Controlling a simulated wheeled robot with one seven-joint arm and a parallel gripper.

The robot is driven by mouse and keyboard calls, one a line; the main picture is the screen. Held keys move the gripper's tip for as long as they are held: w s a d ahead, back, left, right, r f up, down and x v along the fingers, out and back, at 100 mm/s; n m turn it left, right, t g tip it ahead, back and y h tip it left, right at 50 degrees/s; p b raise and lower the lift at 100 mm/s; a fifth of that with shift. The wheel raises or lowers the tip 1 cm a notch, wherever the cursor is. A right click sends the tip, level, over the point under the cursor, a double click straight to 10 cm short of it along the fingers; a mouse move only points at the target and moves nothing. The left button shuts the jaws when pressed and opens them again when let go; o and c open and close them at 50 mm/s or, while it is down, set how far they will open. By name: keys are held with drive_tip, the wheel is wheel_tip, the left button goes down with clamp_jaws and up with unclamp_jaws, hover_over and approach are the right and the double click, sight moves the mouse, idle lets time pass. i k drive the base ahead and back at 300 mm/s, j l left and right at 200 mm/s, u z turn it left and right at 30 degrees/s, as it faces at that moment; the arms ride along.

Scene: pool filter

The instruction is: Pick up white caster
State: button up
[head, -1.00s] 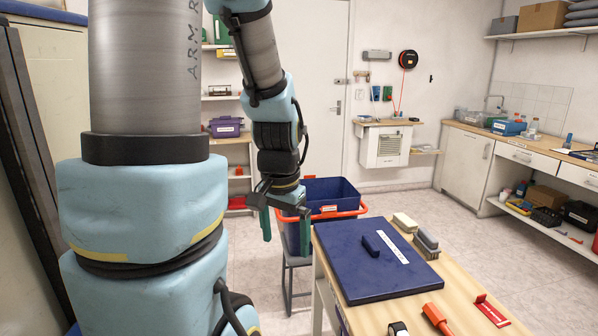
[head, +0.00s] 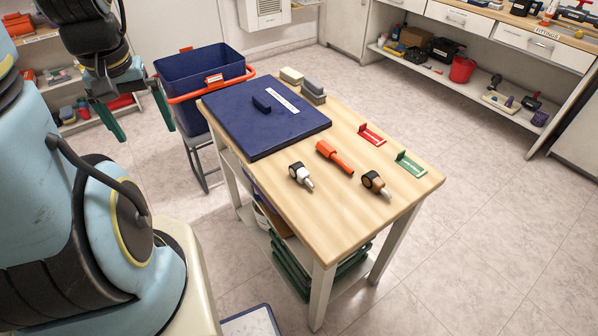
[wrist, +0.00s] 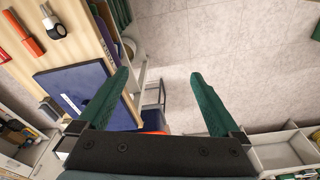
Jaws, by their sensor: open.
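The white caster (head: 300,175) lies on the wooden table, just in front of the blue lid, with its black-and-white wheel to the left and its metal stem pointing right. It also shows near the top left of the wrist view (wrist: 50,22). My gripper (head: 142,122) is open and empty, off to the left of the table and beside the blue bin, well apart from the caster. Its green fingers stand wide apart in the wrist view (wrist: 165,105). A second caster with a brown wheel (head: 375,184) lies to the right of the white one.
The blue lid (head: 240,130) covers the table's far left part. An orange-handled tool (head: 334,157), a red tag (head: 371,135), a green tag (head: 411,165) and grey and cream blocks (head: 313,92) also lie there. The blue bin (head: 200,68) stands behind left.

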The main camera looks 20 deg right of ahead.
sight(297, 170)
drive_tip(key=i+j, duration=0.2)
drive_tip(key=i, duration=0.15)
drive_tip(key=i+j+z, duration=0.25)
drive_tip(key=z, duration=0.2)
drive_tip(key=i+j+z, duration=0.45)
drive_tip(key=z, duration=0.8)
